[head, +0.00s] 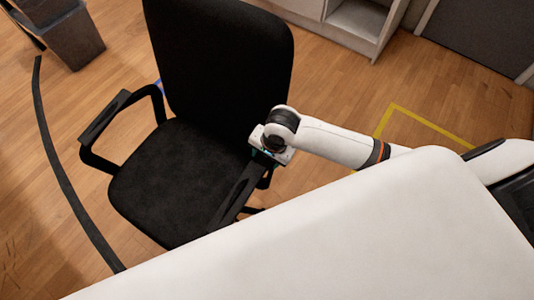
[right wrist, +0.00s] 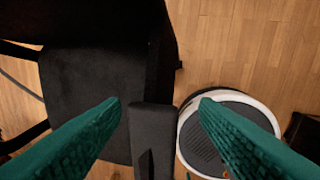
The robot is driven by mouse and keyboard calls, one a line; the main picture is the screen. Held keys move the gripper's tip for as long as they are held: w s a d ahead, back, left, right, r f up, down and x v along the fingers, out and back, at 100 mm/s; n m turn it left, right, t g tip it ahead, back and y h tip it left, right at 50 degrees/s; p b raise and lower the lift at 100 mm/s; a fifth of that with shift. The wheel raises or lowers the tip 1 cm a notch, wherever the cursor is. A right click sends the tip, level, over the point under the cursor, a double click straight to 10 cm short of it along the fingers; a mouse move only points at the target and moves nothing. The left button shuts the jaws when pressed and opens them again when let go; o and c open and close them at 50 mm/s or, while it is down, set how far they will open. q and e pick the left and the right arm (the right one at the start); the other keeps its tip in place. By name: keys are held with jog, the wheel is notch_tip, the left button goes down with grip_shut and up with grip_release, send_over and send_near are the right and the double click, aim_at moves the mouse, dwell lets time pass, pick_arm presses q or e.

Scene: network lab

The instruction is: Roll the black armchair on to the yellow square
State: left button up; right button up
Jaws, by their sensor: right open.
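The black armchair (head: 195,170) stands on the wooden floor left of centre in the head view, its tall back (head: 220,65) at the far side. Its seat also shows in the right wrist view (right wrist: 95,90). My right gripper (head: 264,158) is at the chair's right armrest (head: 238,193). In the right wrist view its green fingers (right wrist: 160,103) are apart, with the armrest's pad (right wrist: 153,140) between them; neither finger visibly presses on it. The yellow square (head: 432,126) is a floor outline right of the chair, partly hidden by my arm. My left gripper is not in view.
A dark strip (head: 57,165) curves along the floor left of the chair. Grey bins (head: 72,38) stand at the top left. A pale open cabinet (head: 355,22) stands behind and to the right. Bare floor lies between the chair and the yellow outline.

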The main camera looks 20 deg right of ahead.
aim_at(261, 170)
jog(key=shift+w+d+r+m, duration=0.1)
jog(key=shift+d+m, duration=0.05)
jog(key=shift+m, duration=0.15)
jog(key=b+x, duration=0.2)
jog(key=x, duration=1)
grip_shut()
dwell(1.4)
